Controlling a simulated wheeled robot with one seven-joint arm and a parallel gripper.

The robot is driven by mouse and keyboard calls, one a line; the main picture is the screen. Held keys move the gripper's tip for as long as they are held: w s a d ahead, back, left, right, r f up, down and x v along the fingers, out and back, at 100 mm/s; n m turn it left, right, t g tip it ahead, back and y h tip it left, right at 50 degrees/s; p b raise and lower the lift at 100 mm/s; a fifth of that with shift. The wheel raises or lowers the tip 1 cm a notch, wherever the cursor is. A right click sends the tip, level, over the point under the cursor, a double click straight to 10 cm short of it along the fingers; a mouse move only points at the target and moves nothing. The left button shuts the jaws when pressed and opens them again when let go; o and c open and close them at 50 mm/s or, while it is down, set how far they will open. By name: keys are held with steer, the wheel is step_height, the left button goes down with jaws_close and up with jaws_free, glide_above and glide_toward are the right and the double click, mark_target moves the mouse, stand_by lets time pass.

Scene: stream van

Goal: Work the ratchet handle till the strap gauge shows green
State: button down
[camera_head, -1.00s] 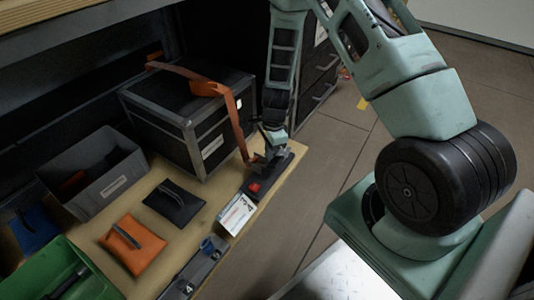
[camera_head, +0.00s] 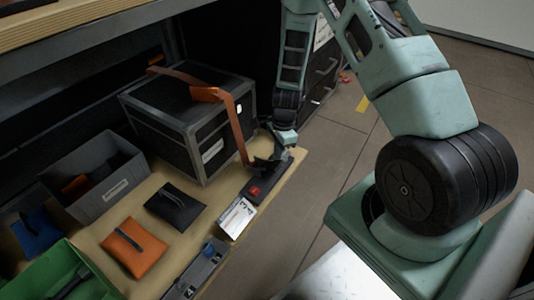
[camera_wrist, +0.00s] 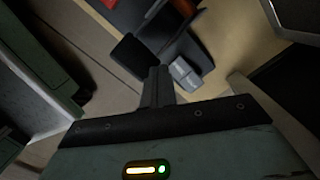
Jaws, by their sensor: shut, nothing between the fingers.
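An orange strap (camera_head: 236,130) runs over a black case (camera_head: 190,118) and down its front to a dark ratchet (camera_head: 262,168) on the bench. The ratchet's dark handle shows close to my fingers in the wrist view (camera_wrist: 160,35). My gripper (camera_head: 284,148) is just above and right of the ratchet. Its fingers (camera_wrist: 158,82) are shut with nothing between them, their tips close to the dark handle; I cannot tell if they touch. A red patch (camera_head: 254,190) shows on the black base in front of the ratchet. I cannot make out a gauge reading.
A white printed card (camera_head: 237,218) lies in front of the base. Black (camera_head: 176,206) and orange (camera_head: 135,247) pouches, a grey bin (camera_head: 103,192) and a green bin (camera_head: 75,278) stand to the left. Open floor lies right of the bench edge.

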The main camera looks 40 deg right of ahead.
steer(key=shift+r, duration=0.1)
step_height(320, 180, up, 17)
steer(key=d+p, duration=0.1)
steer(key=p, duration=0.7)
steer(key=shift+s+d+p, duration=0.2)
steer(key=shift+d+p, duration=0.15)
